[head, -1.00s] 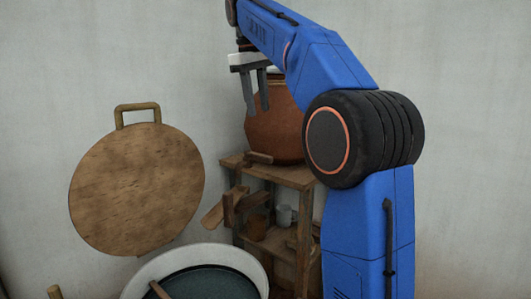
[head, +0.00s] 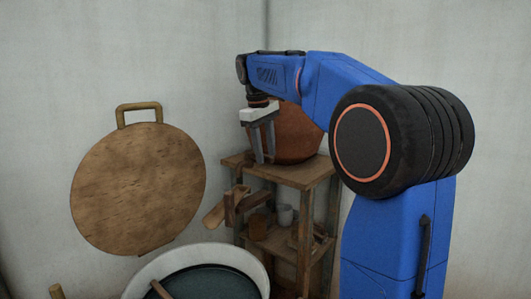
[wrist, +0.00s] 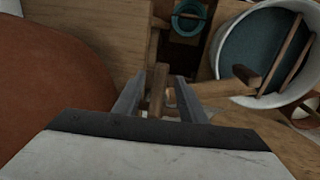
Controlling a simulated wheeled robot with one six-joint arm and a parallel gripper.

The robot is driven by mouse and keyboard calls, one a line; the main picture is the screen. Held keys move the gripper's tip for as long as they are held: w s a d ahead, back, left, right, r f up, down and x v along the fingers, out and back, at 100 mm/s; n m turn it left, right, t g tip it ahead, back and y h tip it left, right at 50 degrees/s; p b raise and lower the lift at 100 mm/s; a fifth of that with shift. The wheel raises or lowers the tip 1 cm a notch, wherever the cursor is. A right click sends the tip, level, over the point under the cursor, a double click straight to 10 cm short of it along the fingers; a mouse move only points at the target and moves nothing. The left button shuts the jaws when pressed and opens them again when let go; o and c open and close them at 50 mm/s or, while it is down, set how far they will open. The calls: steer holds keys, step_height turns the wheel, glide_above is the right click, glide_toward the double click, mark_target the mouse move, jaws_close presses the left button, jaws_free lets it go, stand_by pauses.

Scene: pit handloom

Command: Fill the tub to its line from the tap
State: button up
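A brown clay pot (head: 297,135) stands on top of a wooden shelf stand (head: 300,172); its side fills the left of the wrist view (wrist: 50,80). My gripper (head: 264,158) points down at the pot's left front. In the wrist view its fingers stand apart on either side of a narrow wooden piece (wrist: 157,82), which looks like the tap's handle, with gaps showing. A white round tub (head: 256,262) with a dark blue-green inside and a stick is low in front; it also shows in the wrist view (wrist: 222,28). No fill line can be made out.
A small teal-rimmed vessel (wrist: 178,24) shows below in the wrist view. A grey cup (head: 285,214) and a brown jar (head: 258,227) sit on the lower shelf. A round wooden board (head: 138,190) is at left.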

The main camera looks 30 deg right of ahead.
steer(key=shift+f, duration=0.3)
jaws_close()
steer(key=shift+s+a+m+g, duration=0.1)
steer(key=shift+a+m+g, duration=0.15)
steer(key=shift+a+m, duration=0.9)
steer(key=shift+s+a+m+g, duration=0.1)
steer(key=shift+a+m+g, duration=0.15)
steer(key=shift+a+m, duration=0.9)
steer(key=shift+d+m, duration=0.4)
steer(key=shift+d, duration=0.05)
jaws_free()
steer(key=shift+r, duration=0.15)
step_height(320, 180, up, 12)
steer(key=a, duration=0.2)
steer(key=shift+w+a+f, duration=0.15)
steer(key=shift+a+f, duration=0.05)
steer(key=shift+f, duration=0.05)
